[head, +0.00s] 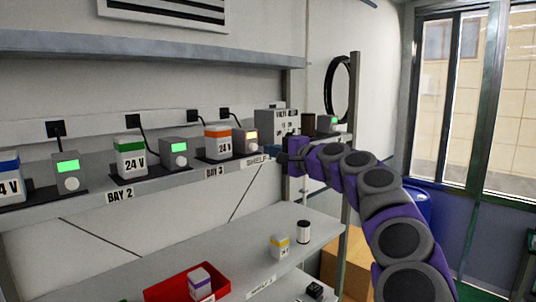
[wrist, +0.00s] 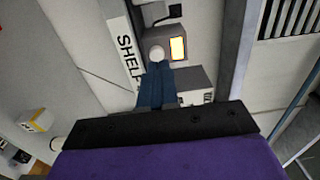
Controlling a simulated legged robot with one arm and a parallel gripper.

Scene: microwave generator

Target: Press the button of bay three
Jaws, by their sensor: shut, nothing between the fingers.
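The bay three unit (head: 239,141) is a small grey box on the shelf with a lit orange screen. Its round white button (head: 251,147) is on the front and also shows in the wrist view (wrist: 157,54). A white battery with an orange top, marked 24 V (head: 218,144), stands left of it above the BAY 3 label (head: 214,172). My gripper (head: 281,158) is shut and empty, just right of the unit. In the wrist view its blue fingertips (wrist: 159,66) appear right beside the button; I cannot tell whether they touch it.
Bay two's unit (head: 174,152) and its green-topped battery (head: 131,158) stand to the left, with a green screen. A grey box (head: 276,122) stands behind my gripper. A lower shelf (head: 318,232) holds a red bin (head: 165,290) and small items. An upper shelf (head: 150,47) hangs above.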

